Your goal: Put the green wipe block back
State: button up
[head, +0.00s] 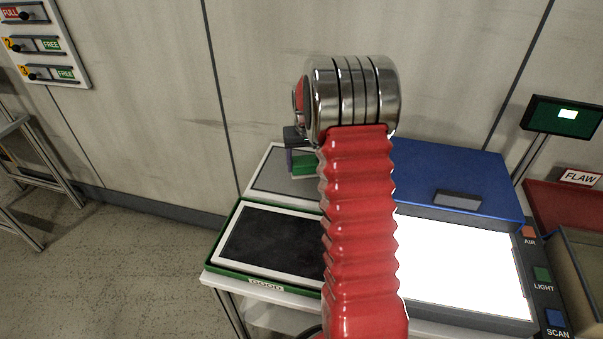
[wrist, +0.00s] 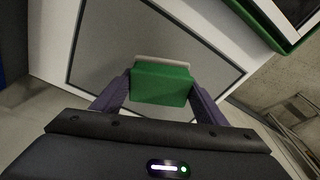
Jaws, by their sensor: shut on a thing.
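The green wipe block (wrist: 161,84) is between the two purple fingers of my gripper (wrist: 160,92) in the wrist view, with a pale strip along its far edge. My gripper is shut on it. In the head view the green block (head: 304,164) shows just left of my red arm, partly hidden by it. The block is over a grey pad with a white border (head: 270,176), which also shows in the wrist view (wrist: 100,50). I cannot tell whether the block touches the pad.
A dark tray with a green rim labelled GOOD (head: 232,268) lies in front of the pad. A bright light panel (head: 460,265) with a blue lid (head: 450,175) is to the right. AIR, LIGHT and SCAN buttons (head: 542,274) and a FLAW bin (head: 580,250) stand further right.

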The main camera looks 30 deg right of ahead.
aim_at(305, 171)
jog(key=shift+f, duration=1.85)
jog(key=o, duration=1.4)
jog(key=shift+f, duration=0.1)
jog(key=r, duration=0.4)
jog(key=s+r, duration=0.1)
jog(key=r, duration=0.7)
jog(key=shift+s+a, duration=0.35)
jog(key=shift+a, duration=0.05)
